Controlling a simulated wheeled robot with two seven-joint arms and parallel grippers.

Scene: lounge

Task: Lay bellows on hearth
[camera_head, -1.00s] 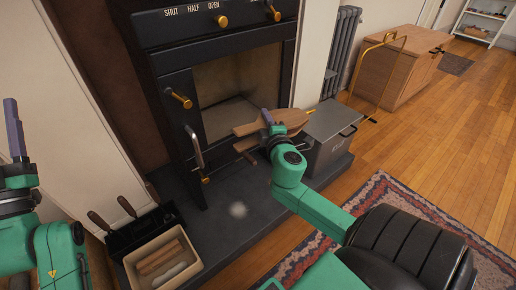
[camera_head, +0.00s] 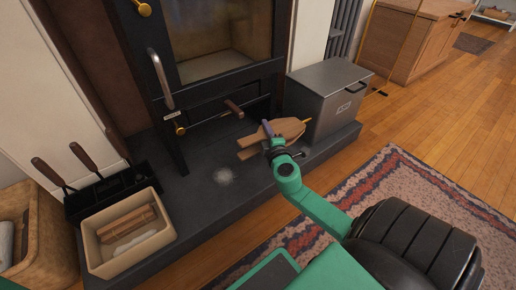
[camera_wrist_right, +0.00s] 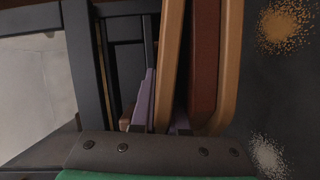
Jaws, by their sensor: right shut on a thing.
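The wooden bellows (camera_head: 288,129) are in front of the stove in the head view, over the dark stone hearth (camera_head: 215,204). My right gripper (camera_head: 268,134) is shut on the bellows near their handle end. The nozzle points right, towards the metal box. In the right wrist view the bellows (camera_wrist_right: 203,60) show edge-on, two tan boards with a dark red-brown layer between, beside the purple fingers (camera_wrist_right: 160,115). I cannot tell whether the bellows touch the hearth. My left gripper is not in view.
A grey lidded metal box (camera_head: 326,95) stands on the hearth's right end. A cream tray (camera_head: 96,250) of wood pieces and a black tool holder (camera_head: 105,190) stand at left. A pale ash patch (camera_head: 223,176) lies on the hearth.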

